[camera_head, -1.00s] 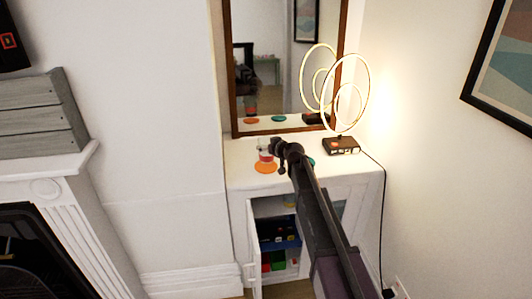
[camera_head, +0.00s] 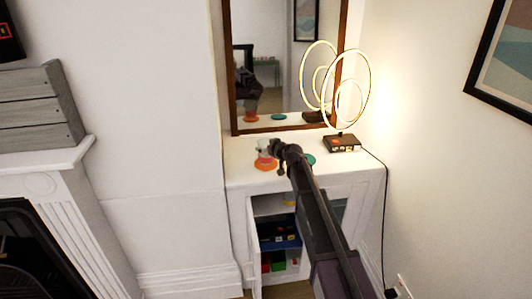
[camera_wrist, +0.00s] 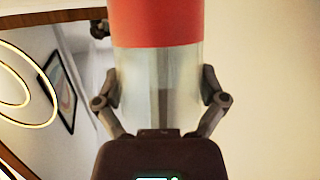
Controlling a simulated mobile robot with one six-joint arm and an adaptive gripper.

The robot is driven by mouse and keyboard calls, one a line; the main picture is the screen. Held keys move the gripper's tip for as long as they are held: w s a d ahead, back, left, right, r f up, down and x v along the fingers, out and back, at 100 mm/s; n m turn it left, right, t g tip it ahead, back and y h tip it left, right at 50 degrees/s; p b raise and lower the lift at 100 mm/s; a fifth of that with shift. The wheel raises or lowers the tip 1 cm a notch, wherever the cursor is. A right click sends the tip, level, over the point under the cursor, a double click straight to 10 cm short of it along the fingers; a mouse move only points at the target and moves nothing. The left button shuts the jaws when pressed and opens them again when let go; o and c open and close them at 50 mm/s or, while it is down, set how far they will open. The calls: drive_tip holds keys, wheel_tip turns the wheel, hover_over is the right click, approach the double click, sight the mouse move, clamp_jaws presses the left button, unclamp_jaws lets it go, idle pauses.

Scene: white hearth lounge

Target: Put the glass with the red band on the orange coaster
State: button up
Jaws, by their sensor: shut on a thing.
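The glass with the red band (camera_head: 263,152) is clear, with a wide red-orange stripe. In the head view it stands upright directly over the orange coaster (camera_head: 263,166); I cannot tell for certain whether its base touches it. My gripper (camera_head: 274,156) comes from the right and is shut on the glass. In the wrist view the fingers (camera_wrist: 160,88) press on both sides of the clear part of the glass (camera_wrist: 160,70), with the red band beyond them. The far end of the glass is out of the wrist view.
A teal coaster (camera_head: 308,159) lies right of my gripper, partly behind my arm. A ring lamp (camera_head: 341,142) stands at the back right of the white cabinet (camera_head: 240,178). A framed mirror (camera_head: 237,75) rises behind. The cabinet's lower front is open, with boxes inside.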

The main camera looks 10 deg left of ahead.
drive_tip(key=shift+f, duration=0.4)
drive_tip(key=o, duration=1)
drive_tip(key=shift+c, duration=0.2)
drive_tip(key=shift+r, duration=0.2)
drive_tip(key=shift+s+d+r, duration=0.1)
drive_tip(key=shift+s, duration=0.05)
drive_tip(key=p+v, duration=0.4)
drive_tip(key=v, duration=0.7)
drive_tip(key=shift+s+d, duration=0.2)
drive_tip(key=shift+s, duration=0.1)
